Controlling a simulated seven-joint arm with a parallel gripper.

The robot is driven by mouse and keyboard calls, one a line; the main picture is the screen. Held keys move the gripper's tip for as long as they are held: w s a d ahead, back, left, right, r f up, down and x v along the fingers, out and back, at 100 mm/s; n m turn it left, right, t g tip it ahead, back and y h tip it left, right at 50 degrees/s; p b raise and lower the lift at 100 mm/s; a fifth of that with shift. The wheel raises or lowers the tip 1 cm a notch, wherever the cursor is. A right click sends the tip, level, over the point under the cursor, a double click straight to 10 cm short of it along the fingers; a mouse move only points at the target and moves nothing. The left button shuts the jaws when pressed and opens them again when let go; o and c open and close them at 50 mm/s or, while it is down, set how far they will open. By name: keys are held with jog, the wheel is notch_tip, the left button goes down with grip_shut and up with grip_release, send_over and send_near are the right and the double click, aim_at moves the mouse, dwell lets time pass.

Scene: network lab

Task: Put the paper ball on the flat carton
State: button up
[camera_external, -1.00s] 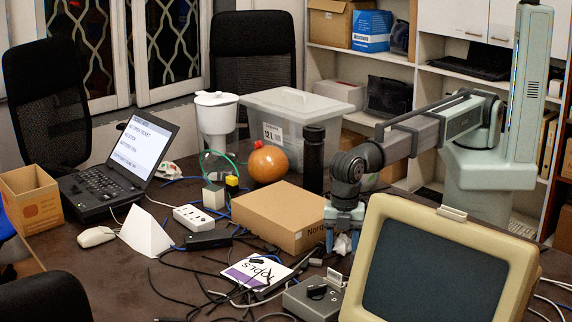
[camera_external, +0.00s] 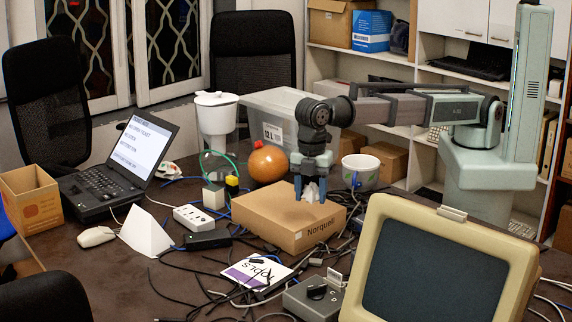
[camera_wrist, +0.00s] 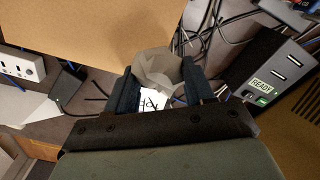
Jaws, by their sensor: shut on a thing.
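The paper ball (camera_external: 311,191) is a crumpled white-grey wad. My gripper (camera_external: 312,194) is shut on it, over the flat carton (camera_external: 270,213). The carton is a closed brown box marked "Norquell", lying on the table. In the external view the ball is just above the carton's top, near its right side; I cannot tell whether it touches. In the wrist view the ball (camera_wrist: 158,68) sits between the two dark fingers, and the carton (camera_wrist: 95,25) fills the upper left beyond it.
A beige monitor (camera_external: 440,262) stands at the front right. An orange round object (camera_external: 268,163) and a clear bin (camera_external: 262,112) are behind the carton. A white mug (camera_external: 360,171) stands to its right. Cables and a grey device (camera_external: 312,298) lie in front.

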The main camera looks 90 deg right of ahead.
notch_tip(320, 180, up, 5)
send_over(288, 204)
jog(key=shift+f+n, duration=1)
jog(key=shift+f, duration=1.5)
jog(key=shift+f+n, duration=1)
jog(key=shift+f, duration=1.45)
jog(key=o, duration=1)
jog(key=shift+f, duration=0.1)
notch_tip(288, 204, up, 12)
jog(key=shift+r, duration=0.15)
